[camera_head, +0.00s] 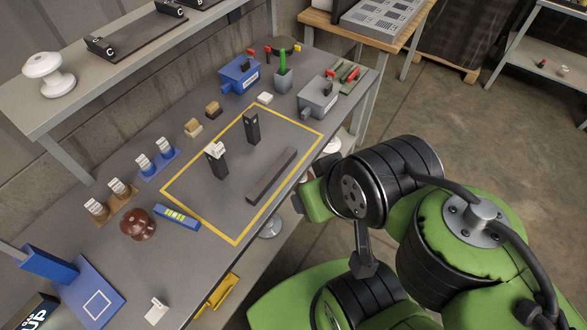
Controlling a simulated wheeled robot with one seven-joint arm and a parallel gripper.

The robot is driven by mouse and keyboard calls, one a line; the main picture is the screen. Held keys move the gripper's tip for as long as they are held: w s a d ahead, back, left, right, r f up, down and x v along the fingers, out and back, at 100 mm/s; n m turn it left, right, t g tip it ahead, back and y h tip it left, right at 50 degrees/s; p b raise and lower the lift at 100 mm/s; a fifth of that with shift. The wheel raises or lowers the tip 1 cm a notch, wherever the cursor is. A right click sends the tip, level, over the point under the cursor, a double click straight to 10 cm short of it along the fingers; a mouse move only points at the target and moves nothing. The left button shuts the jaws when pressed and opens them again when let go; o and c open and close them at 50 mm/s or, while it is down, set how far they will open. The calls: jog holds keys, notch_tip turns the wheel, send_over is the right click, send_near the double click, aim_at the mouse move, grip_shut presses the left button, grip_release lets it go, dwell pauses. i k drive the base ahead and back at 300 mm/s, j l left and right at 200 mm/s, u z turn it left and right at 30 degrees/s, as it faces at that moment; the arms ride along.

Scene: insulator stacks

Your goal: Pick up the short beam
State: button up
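A dark beam (272,176) lies flat inside the yellow-outlined area, near its right side. Two shorter dark blocks stand upright in the same area: one near the middle back (252,127), and one further left (216,162) with a white piece (215,149) on its top. I cannot tell for sure which of these is the short beam; the lying bar is the longest dark piece. My green and black arm is at the right, beside the table edge, apart from all of these pieces. My gripper's fingers do not show.
The grey table (190,258) holds a brown insulator (138,224), a blue level-like bar (177,217), a blue vise (239,73) and a grey vise (318,96). A shelf with a white insulator (48,74) hangs over the back left. Inside the yellow outline there is bare space around the pieces.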

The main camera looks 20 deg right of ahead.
aim_at(255, 196)
jog(key=i+l+u, duration=0.1)
jog(key=u, duration=0.3)
jog(key=i+l+u, duration=0.15)
jog(key=u, duration=0.25)
jog(key=l+u, duration=0.2)
jog(key=u, duration=0.2)
jog(key=i+l+u, duration=0.15)
jog(key=u, duration=0.3)
jog(key=k+l, duration=0.05)
